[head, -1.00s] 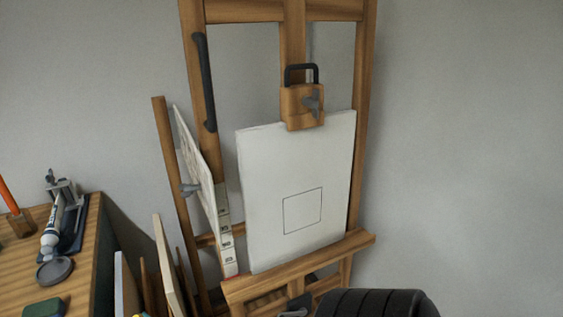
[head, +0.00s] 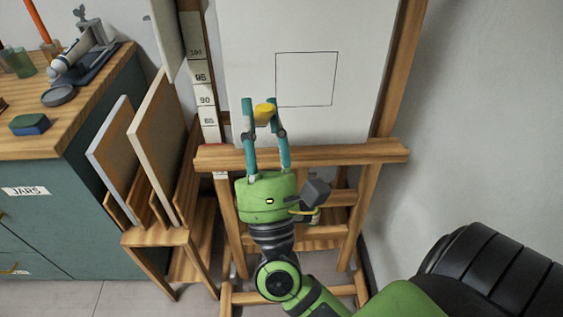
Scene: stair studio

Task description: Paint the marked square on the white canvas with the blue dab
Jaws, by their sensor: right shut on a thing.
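The white canvas (head: 250,60) stands on the wooden easel, its top outside the picture. The marked square (head: 307,79) on it is a thin dark outline, white inside. My right gripper (head: 264,112) is in front of the canvas's lower part, left of and below the square. Its teal fingers are shut on a small yellow thing (head: 265,113); I cannot tell whether it touches the canvas. No blue dab of paint is recognisable. My left gripper is not in view.
The easel ledge (head: 375,151) runs under the canvas. At left, a teal cabinet (head: 60,220) bears a green-and-blue block (head: 30,125), a grey round lid (head: 59,95) and a tube (head: 72,58). Boards (head: 152,150) lean in a wooden rack beside the easel.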

